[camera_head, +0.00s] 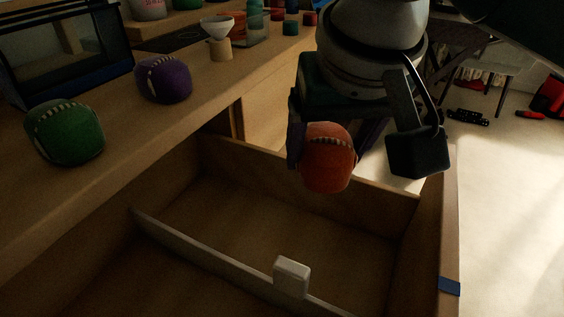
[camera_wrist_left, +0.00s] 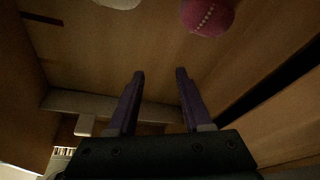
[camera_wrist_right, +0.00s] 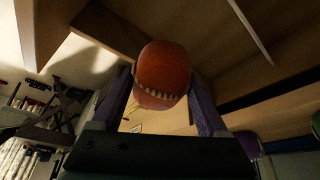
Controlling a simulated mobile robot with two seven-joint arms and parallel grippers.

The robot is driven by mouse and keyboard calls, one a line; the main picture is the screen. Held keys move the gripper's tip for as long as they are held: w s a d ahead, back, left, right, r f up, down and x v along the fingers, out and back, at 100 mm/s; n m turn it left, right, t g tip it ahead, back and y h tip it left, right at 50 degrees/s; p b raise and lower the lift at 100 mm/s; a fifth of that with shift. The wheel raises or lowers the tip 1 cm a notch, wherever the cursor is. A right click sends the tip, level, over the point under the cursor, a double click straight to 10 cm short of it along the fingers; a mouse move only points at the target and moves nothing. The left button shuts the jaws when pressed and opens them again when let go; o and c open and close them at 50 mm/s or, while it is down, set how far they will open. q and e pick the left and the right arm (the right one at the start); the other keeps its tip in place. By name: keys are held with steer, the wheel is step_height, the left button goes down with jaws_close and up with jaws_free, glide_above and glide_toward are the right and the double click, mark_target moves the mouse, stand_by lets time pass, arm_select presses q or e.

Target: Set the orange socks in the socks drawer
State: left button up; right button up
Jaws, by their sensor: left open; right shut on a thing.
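The orange socks (camera_head: 328,158), a rolled ball with a stitched band, are held in my right gripper (camera_head: 322,150) above the far compartment of the open wooden drawer (camera_head: 428,215). In the right wrist view the orange ball (camera_wrist_right: 163,70) sits between the two purple fingers of my right gripper (camera_wrist_right: 163,95). My left gripper is outside the head view. In the left wrist view my left gripper (camera_wrist_left: 160,75) is open and empty, its fingers apart, with wood surfaces beyond. A dark red sock ball (camera_wrist_left: 207,14) and a whitish object (camera_wrist_left: 118,3) lie at the top of that view.
A grey divider (camera_head: 190,252) with a white block (camera_head: 291,276) splits the drawer; the far compartment looks empty. Green (camera_head: 65,132) and purple (camera_head: 164,79) sock balls rest on the counter (camera_head: 120,118) left of the drawer. A dark glass-fronted box (camera_head: 62,55) stands behind them.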

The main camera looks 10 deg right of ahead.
arm_select(q)
steer(key=f+b, duration=0.4)
steer(key=f, duration=0.1)
steer(key=shift+d, duration=0.2)
arm_select(e)
step_height(320, 180, down, 13)
steer(key=shift+f, duration=0.1)
arm_select(q)
steer(key=shift+f+b, duration=0.95)
steer(key=shift+b, duration=0.15)
arm_select(e)
step_height(320, 180, down, 3)
steer(key=shift+d+f, duration=0.1)
steer(key=shift+f, duration=0.35)
arm_select(q)
steer(key=shift+a+f, duration=0.1)
arm_select(e)
steer(key=shift+f, duration=0.2)
steer(key=o, duration=1.2)
steer(key=shift+o, duration=0.2)
steer(key=shift+r, duration=0.15)
